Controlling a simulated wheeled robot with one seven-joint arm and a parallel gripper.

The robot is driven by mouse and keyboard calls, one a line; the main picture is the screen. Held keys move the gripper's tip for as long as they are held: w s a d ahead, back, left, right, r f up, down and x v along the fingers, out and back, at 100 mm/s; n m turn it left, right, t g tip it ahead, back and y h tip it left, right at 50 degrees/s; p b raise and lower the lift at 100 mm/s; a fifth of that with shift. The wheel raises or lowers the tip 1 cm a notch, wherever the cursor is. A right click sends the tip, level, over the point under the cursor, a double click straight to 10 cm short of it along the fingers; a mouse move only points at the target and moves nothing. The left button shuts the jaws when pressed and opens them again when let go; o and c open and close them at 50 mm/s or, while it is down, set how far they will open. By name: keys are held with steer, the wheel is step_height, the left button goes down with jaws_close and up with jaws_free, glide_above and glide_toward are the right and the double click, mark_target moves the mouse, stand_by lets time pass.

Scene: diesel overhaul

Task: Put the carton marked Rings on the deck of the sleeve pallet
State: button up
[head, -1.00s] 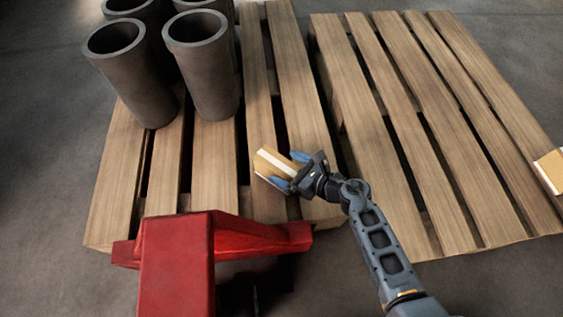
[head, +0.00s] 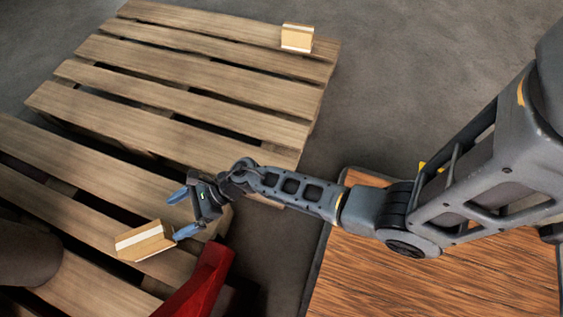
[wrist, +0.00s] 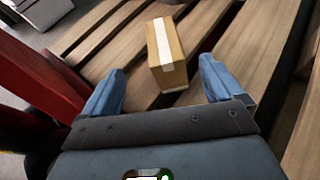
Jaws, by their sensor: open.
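A tan carton (head: 143,241) with a pale tape stripe lies on the deck slats of the sleeve pallet (head: 95,225); no marking on it can be read. My gripper (head: 181,214) is open and empty, just right of the carton in the head view. In the wrist view the same carton (wrist: 167,50) rests on the slats ahead of the spread blue fingers, a little beyond their tips. A dark grey sleeve (head: 28,260) stands on this pallet at the left edge.
A second pallet (head: 180,85) lies behind, with another taped carton (head: 297,38) near its right end. A red metal part (head: 203,280) stands close below my gripper. A wood-grained surface (head: 430,275) is at lower right. Grey floor is clear at upper right.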

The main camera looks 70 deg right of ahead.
steer(key=s+d+r+n+t+h, duration=0.1)
steer(key=s+d+r+n+h, duration=0.2)
steer(key=s+r+n, duration=0.6)
steer(key=s+d+r+n+t+h, duration=0.2)
steer(key=s+r+n+h, duration=0.1)
steer(key=s+r+n, duration=0.6)
steer(key=s+d+r+n+t+h, duration=0.1)
steer(key=s+d+r+n+h, duration=0.2)
steer(key=s+r+n, duration=0.7)
steer(key=shift+s+d+r+t+h, duration=0.35)
steer(key=shift+s+r, duration=0.7)
steer(key=shift+s, duration=0.75)
